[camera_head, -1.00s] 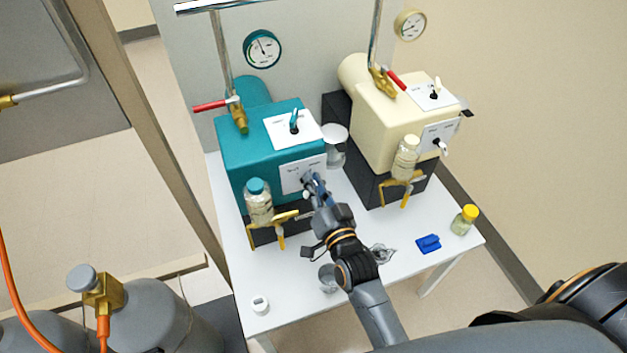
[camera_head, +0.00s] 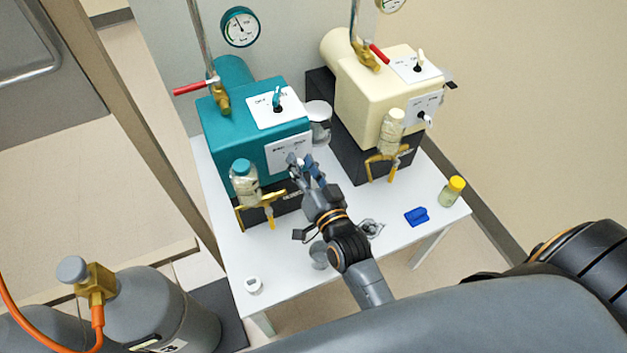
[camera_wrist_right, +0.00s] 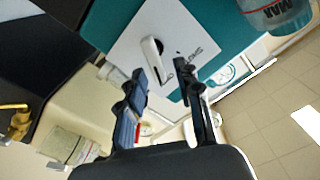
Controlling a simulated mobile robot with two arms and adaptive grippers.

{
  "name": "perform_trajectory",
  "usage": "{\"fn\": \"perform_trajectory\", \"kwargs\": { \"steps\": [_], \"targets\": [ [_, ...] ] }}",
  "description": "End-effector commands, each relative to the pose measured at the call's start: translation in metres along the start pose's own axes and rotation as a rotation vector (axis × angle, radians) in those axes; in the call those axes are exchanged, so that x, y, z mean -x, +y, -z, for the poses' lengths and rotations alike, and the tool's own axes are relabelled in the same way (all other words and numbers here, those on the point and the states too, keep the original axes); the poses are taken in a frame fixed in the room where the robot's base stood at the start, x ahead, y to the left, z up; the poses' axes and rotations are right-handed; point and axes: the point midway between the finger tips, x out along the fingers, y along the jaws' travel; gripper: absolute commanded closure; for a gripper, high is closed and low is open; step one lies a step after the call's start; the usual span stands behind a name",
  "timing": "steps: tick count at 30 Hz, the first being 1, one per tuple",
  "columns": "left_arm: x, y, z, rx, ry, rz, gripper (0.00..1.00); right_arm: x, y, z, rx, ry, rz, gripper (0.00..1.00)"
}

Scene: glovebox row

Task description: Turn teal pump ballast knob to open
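The teal pump (camera_head: 225,135) stands on the white table. Its front has a white panel (camera_head: 282,148) with the ballast knob, mostly covered by my right gripper in the head view. In the right wrist view, the knob is a pale lever (camera_wrist_right: 151,48) on the printed panel (camera_wrist_right: 185,25). Its lower end points toward the gap between my fingertips. My right gripper (camera_head: 305,168) is open in front of the panel; its two fingers also show in the right wrist view (camera_wrist_right: 160,78), spread apart. I cannot tell whether they touch the knob. My left gripper is not in view.
A teal-capped bottle (camera_head: 244,182) in a brass holder hangs left of the panel. The cream pump (camera_head: 375,95) stands to the right.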

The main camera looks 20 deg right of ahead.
Motion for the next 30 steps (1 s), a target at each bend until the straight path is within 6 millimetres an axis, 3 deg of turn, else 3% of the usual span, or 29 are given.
{"fn": "perform_trajectory", "kwargs": {
  "steps": [9, 15, 21, 30],
  "targets": [
    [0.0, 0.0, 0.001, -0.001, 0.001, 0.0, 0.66, 0.068, 0.001, -0.001, 0.0, -0.005, -0.002, 0.66],
    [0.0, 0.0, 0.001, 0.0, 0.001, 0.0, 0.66, 0.098, 0.001, -0.001, 0.0, -0.002, -0.001, 0.66],
    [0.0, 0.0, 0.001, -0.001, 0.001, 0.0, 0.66, 0.108, 0.0, 0.001, 0.0, 0.001, 0.0, 0.66],
    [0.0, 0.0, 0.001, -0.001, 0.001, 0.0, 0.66, 0.107, 0.0, 0.0, 0.0, 0.001, 0.0, 0.66]
  ]
}}
